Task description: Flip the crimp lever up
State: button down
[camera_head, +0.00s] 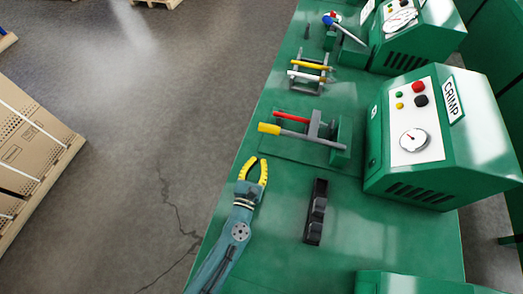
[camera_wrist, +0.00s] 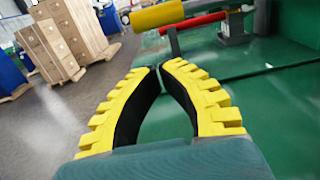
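The crimp lever in front of the nearest full crimper is a grey bar (camera_head: 310,137) with a yellow grip (camera_head: 269,128). It lies low, pointing left over the table edge side. In the wrist view, the yellow grip (camera_wrist: 157,15) is at the top, ahead of my fingertips. My gripper (camera_head: 259,160) is at the table's left side, nearer the camera than the lever and apart from it. Its toothed yellow fingers (camera_wrist: 159,68) bow outward and their tips look together, with nothing held. The red bar (camera_head: 292,117) lies beside the lever; it also shows in the wrist view (camera_wrist: 195,22).
The green crimper housing (camera_head: 420,140) with buttons and gauge stands right of the lever. A black block (camera_head: 316,212) lies on the green table (camera_head: 270,235). Farther back are a rack of handles (camera_head: 310,72) and a blue-gripped lever (camera_head: 343,28). Free floor lies left.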

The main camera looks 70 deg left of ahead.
jog(key=x, duration=0.9)
jog(key=shift+r, duration=0.15)
